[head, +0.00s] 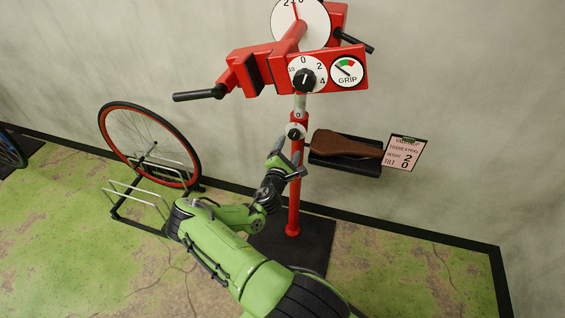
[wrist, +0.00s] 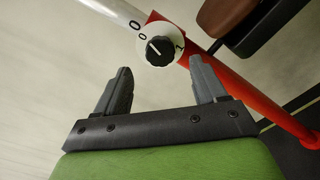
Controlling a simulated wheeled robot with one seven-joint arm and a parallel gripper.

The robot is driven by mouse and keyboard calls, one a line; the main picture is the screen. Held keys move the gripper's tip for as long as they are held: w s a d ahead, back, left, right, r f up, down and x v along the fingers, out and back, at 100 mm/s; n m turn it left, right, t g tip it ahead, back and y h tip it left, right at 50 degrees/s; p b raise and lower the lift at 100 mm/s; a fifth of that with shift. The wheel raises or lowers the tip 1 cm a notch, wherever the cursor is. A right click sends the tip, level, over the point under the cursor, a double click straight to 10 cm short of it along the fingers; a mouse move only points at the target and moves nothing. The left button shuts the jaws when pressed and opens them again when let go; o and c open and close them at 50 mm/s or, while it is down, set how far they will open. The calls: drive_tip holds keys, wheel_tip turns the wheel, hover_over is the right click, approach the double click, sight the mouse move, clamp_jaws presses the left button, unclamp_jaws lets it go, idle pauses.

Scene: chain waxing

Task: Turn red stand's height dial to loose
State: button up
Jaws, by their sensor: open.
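The red stand's post (head: 295,190) rises from a dark base mat. A small white dial with a black knob (head: 295,131) sits on the post below the clamp head; I take it as the height dial. In the wrist view the dial's knob (wrist: 159,50) is ahead of my gripper, and its white pointer line leans toward the 0 mark, with a 1 on the right. My gripper (wrist: 160,66) is open and empty, its two grey fingers either side of the knob in the picture. They look short of it, with no contact visible. In the head view my gripper (head: 291,158) is just below the dial.
The red clamp head (head: 270,70) carries a larger numbered dial (head: 306,75) and a GRIP gauge (head: 347,70). A brown saddle (head: 345,145) lies on a dark tray right of the post, beside a card (head: 404,153). A red-rimmed wheel (head: 104,135) stands in a rack at left.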

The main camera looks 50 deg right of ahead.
drive_tip(key=v, duration=0.9)
drive_tip(key=shift+s+a+p, duration=0.15)
drive_tip(key=shift+a+p, duration=0.1)
drive_tip(key=shift+p, duration=0.15)
